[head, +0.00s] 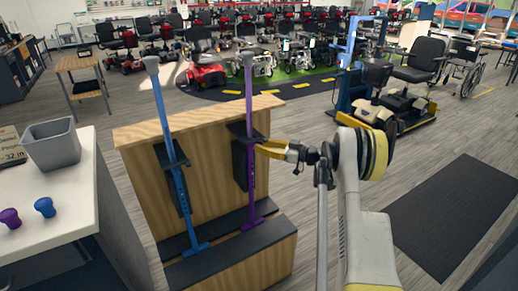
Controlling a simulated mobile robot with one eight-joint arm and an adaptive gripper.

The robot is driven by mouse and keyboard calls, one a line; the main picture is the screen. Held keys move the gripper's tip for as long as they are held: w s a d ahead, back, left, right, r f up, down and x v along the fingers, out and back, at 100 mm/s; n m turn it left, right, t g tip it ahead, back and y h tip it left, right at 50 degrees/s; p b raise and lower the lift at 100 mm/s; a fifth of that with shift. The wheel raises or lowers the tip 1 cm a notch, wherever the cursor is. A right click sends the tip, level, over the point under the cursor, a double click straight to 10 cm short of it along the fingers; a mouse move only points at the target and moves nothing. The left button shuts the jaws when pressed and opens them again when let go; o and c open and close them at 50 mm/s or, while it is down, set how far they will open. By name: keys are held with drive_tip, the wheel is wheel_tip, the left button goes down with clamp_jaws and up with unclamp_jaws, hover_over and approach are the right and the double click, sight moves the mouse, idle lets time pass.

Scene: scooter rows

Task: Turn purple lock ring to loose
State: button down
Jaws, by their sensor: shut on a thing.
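A purple pole (249,100) stands upright in front of a wooden panel, with a grey top and a purple foot on a dark step. A dark collar sits around it near the panel's top edge. My gripper (259,148) reaches in from the right with yellow fingers and is shut at the pole just below this collar. The purple lock ring is not clearly seen; it is at the fingertips and mostly hidden by them. I cannot read whether it is loose or tight.
A similar blue pole (167,130) leans slightly to the left of the purple one. The wooden panel (215,150) backs both. A white counter (75,175) at left holds a grey bin (50,146), a purple knob (10,218) and a blue knob (45,207).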

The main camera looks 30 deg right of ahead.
drive_tip(key=shift+w+d+n+g+y, duration=0.15)
drive_tip(key=shift+n+g+y, duration=0.35)
drive_tip(key=shift+g+y, duration=0.1)
drive_tip(key=shift+w+d+n+g+y, duration=0.1)
drive_tip(key=shift+w+n+g+y, duration=0.05)
drive_tip(key=shift+n+g+y, duration=0.4)
drive_tip(key=c, duration=1.4)
unclamp_jaws()
drive_tip(key=v, duration=1.2)
drive_tip(key=shift+w, duration=0.1)
